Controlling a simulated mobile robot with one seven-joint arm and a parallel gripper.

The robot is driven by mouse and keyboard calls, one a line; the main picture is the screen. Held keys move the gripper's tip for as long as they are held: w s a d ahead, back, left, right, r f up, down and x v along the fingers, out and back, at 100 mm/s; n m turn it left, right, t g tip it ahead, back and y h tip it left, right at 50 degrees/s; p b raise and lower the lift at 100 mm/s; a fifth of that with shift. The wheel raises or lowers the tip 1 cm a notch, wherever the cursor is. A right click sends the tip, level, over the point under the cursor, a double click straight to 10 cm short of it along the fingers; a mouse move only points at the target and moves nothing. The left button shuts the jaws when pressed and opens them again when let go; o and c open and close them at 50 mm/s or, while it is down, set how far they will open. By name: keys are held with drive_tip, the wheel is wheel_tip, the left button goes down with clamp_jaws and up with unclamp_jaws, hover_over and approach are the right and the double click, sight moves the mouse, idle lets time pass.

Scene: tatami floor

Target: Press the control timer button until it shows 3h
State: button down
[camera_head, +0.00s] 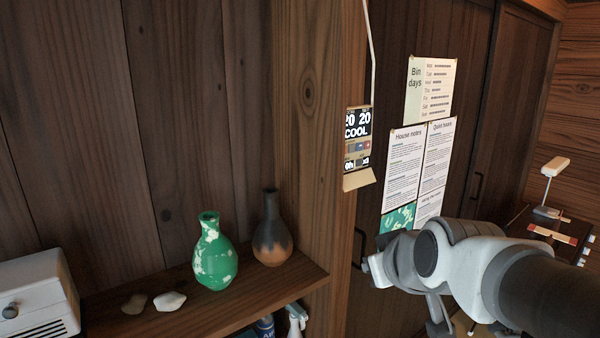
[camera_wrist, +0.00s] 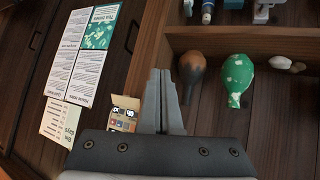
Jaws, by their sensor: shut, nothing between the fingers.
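The control panel (camera_head: 357,136) hangs on the wooden post, with a cable running up from it. Its display reads "20 20", "COOL" and, low on the left, what looks like "0h". Small coloured blocks, one bluish and one red, sit below "COOL", and a tan flap juts out at the bottom. In the wrist view the panel (camera_wrist: 124,112) appears upside down, left of my fingers and partly hidden by the gripper body. My gripper (camera_wrist: 164,78) is shut and empty, apart from the panel. In the head view my arm's end is low and right of the panel; the fingertips are unclear.
A shelf (camera_head: 190,312) left of the post holds a green vase (camera_head: 214,255), a dark vase (camera_head: 272,235) and pebbles (camera_head: 168,301). Papers (camera_head: 402,165) hang on the dark doors right of the panel. A white lamp (camera_head: 553,170) stands far right.

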drive_tip(key=s+d+f+m+g, duration=0.1)
drive_tip(key=s+f+g, duration=0.1)
drive_tip(key=s, duration=0.5)
drive_tip(key=s+d+f+m+g+h, duration=0.1)
drive_tip(key=s+f+m+g, duration=0.1)
drive_tip(key=s, duration=0.5)
drive_tip(key=shift+d+f, duration=0.2)
